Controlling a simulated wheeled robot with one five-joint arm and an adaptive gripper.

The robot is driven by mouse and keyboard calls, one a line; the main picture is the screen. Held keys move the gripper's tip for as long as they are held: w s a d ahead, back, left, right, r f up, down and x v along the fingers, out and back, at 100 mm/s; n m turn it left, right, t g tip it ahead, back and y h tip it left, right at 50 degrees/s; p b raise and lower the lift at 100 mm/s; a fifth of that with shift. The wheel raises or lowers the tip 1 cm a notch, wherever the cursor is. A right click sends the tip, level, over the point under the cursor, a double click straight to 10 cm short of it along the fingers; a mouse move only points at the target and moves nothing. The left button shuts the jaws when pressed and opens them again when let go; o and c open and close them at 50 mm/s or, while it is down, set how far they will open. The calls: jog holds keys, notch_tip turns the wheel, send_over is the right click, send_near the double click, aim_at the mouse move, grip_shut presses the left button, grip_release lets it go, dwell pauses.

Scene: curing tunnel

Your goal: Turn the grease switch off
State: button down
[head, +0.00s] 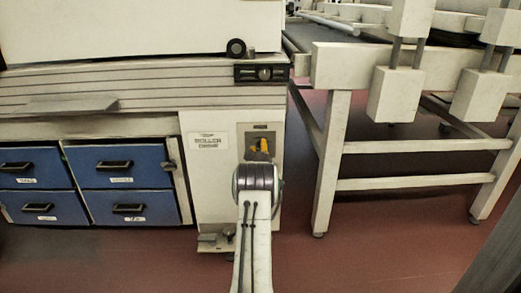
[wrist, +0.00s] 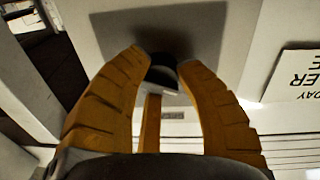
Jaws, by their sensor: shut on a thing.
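A dark round switch knob (wrist: 162,74) stands out from a grey plate (wrist: 125,30) in the wrist view. My gripper (wrist: 164,65) has its orange fingers closed around the knob, one on each side. In the head view my gripper (head: 258,146) is at the same grey plate (head: 260,127) on the white cabinet panel, and it hides the knob there. A small label (wrist: 172,115) shows beside the knob, too small to read. The knob's setting cannot be made out.
A white sign (head: 208,141) reading "ROLLER" is left of the plate. Blue drawers (head: 121,166) are further left.

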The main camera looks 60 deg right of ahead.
jog(key=shift+w+n, duration=0.1)
jog(key=shift+n, duration=0.2)
jog(key=c, duration=0.8)
grip_release()
jog(key=shift+a, duration=0.1)
jog(key=v, duration=1.1)
jog(key=shift+s+a, duration=0.25)
jog(key=shift+a, duration=0.1)
jog(key=shift+f, duration=0.1)
